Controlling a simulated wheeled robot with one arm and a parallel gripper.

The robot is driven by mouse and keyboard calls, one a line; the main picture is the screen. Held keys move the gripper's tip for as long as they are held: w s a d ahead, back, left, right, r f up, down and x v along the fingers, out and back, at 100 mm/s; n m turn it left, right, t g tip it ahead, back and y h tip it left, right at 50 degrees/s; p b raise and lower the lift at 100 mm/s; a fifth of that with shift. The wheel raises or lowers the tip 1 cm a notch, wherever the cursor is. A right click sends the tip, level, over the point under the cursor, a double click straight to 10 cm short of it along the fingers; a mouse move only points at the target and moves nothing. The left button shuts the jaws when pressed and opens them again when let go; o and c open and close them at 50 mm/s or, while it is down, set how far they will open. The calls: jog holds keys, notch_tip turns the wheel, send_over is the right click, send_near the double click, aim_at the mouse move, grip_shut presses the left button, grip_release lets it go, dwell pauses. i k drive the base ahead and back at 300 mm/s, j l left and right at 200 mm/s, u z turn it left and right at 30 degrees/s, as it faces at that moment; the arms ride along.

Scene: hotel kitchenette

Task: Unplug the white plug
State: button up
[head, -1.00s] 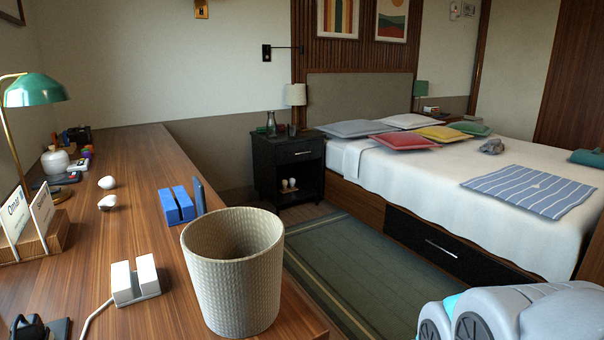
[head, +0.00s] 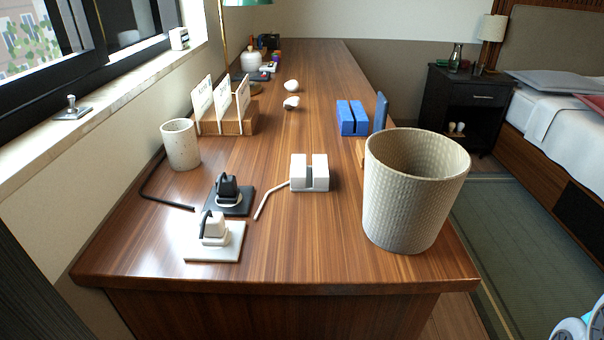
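The white plug (head: 214,228) stands upright on a square white socket plate (head: 228,252) near the front left edge of the wooden desk. A dark curved piece shows at the plug's left side. Just behind it, a black plug (head: 228,188) stands on a dark square plate (head: 243,207), with a pale ring around its base. The two plates lie close together. My gripper is not in view; only a small piece of my arm shows at the bottom right corner.
On the desk (head: 330,245) stand a woven basket (head: 415,200), a white slotted block (head: 310,173) with a pale cord, a blue slotted block (head: 352,118), a speckled cup (head: 180,145) and a card holder (head: 230,123). A black cable (head: 165,200) lies left. The front middle is clear.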

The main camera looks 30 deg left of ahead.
aim_at(213, 232)
jog(key=u, duration=0.5)
jog(key=j+u, duration=0.1)
jog(key=u, duration=0.85)
jog(key=j+u, duration=0.1)
jog(key=u, duration=0.4)
jog(key=i, duration=0.05)
